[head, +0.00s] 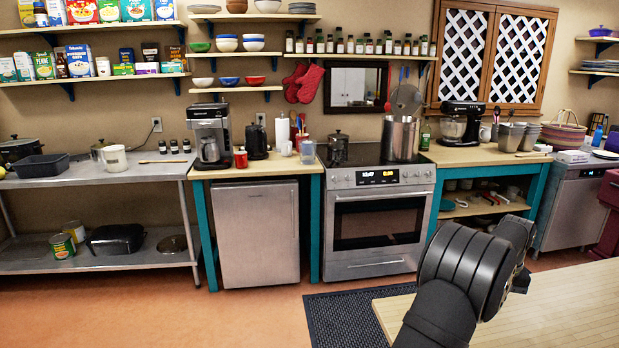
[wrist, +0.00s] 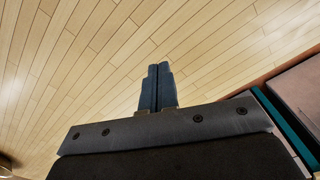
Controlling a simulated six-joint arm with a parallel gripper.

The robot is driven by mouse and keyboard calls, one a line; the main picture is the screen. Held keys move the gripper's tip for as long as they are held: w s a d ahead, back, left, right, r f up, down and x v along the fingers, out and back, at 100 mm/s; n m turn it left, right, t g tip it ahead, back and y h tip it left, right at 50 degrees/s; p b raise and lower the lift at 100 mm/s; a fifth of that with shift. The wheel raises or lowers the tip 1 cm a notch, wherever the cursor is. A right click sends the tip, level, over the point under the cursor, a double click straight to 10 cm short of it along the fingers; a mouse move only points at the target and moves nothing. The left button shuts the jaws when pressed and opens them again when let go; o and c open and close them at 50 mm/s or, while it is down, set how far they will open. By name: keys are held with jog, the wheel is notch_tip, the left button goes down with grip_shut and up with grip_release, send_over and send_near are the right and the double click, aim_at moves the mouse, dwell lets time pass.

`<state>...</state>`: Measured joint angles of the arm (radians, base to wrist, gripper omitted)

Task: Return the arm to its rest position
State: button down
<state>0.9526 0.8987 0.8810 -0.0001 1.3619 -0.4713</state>
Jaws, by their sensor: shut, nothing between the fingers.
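My gripper (wrist: 155,88) shows in the wrist view, its two dark fingers pressed together with nothing between them. Behind the fingers in that view is a pale wooden plank surface (wrist: 80,60). In the head view my dark arm rises at the lower right, in front of a light wooden worktop (head: 560,312). The fingers cannot be made out in the head view.
A stove (head: 376,225) with a tall steel pot (head: 401,138) stands at the back middle. A counter with a coffee maker (head: 210,135) is left of it, and a stand mixer (head: 461,122) is right of it. A dark mat (head: 340,312) lies on the open floor.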

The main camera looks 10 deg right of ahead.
notch_tip(320, 180, up, 8)
jog(key=s+a+m, duration=0.1)
jog(key=s+m, duration=0.1)
jog(key=m, duration=0.2)
jog(key=shift+s, duration=0.35)
jog(key=shift+a, duration=0.1)
jog(key=c, duration=2.1)
grip_release()
